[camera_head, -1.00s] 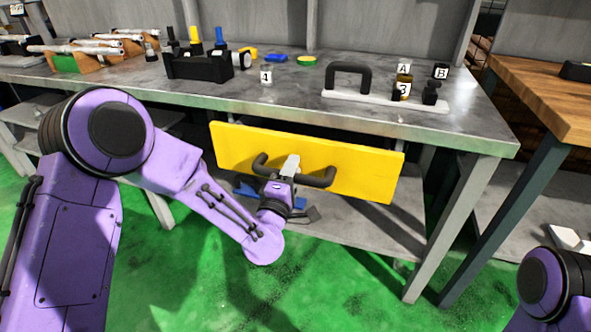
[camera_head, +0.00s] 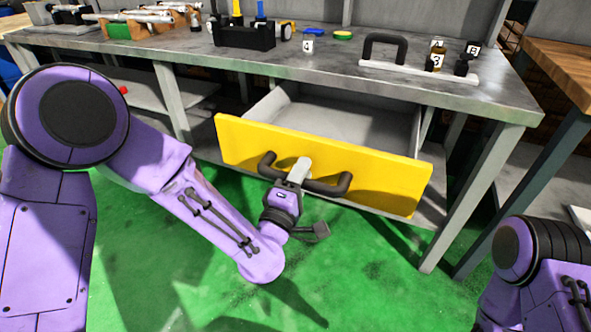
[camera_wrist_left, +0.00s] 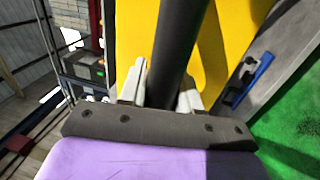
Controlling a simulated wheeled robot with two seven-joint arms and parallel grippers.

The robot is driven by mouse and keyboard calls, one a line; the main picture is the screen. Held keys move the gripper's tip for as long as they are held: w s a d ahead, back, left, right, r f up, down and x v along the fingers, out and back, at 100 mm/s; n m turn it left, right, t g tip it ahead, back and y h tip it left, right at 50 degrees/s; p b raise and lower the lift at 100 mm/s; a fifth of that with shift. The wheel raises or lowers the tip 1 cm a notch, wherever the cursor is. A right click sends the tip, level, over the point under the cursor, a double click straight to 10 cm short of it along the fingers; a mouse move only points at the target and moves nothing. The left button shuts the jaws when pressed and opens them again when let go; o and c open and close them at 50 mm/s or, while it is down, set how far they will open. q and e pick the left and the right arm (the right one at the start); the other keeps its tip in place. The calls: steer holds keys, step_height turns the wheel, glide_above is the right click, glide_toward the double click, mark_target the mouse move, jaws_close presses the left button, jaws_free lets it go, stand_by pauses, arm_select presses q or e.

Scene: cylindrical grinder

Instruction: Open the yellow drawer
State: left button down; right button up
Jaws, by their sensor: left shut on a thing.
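The yellow drawer (camera_head: 375,175) under the grey workbench stands pulled out, with its grey inside (camera_head: 340,122) showing behind the yellow front. The inside looks empty where I can see it. A dark bar handle (camera_head: 333,188) runs across the front. My left gripper (camera_head: 298,172) is shut on the handle near its middle. In the left wrist view the left gripper (camera_wrist_left: 160,92) has its pale fingers on both sides of the dark handle bar (camera_wrist_left: 178,45), with the yellow front behind. My right gripper is out of view; only part of that arm shows at the lower right.
On the workbench top (camera_head: 330,65) stand a black holder (camera_head: 245,36) with coloured tools, a white plate with a black handle (camera_head: 385,52) and small labelled bottles (camera_head: 436,57). A wooden table (camera_head: 565,65) is at the right. The green floor before the drawer is clear.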

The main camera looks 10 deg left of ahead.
arm_select(q)
steer(key=c, duration=0.9)
jaws_free()
steer(key=p+v, duration=0.3)
steer(key=v, duration=0.7)
steer(key=shift+s, duration=0.3)
steer(key=shift+f, duration=0.1)
